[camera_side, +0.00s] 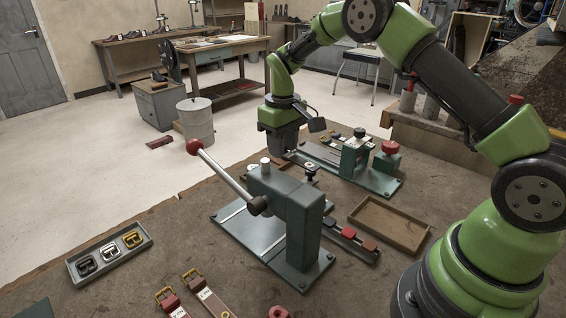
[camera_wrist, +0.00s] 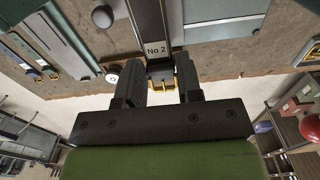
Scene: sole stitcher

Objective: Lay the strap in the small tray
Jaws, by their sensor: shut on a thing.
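My gripper (camera_wrist: 160,88) is shut on a dark strap (camera_wrist: 149,22) with a white "No 2" label and a gold buckle between the fingertips. The strap runs away from the fingers to the top of the wrist view. An empty shallow wooden tray (camera_side: 365,235) lies right of the press. Part of another wooden tray (camera_side: 250,177) shows behind the press. I cannot tell which is the small tray.
The grey lever press (camera_side: 296,215) with its red-knobbed lever stands mid-bench. A green clamp fixture (camera_side: 355,160) is at the back right. A grey tray (camera_side: 82,277) with several buckles is at left. Labelled straps (camera_side: 211,300) lie at the front.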

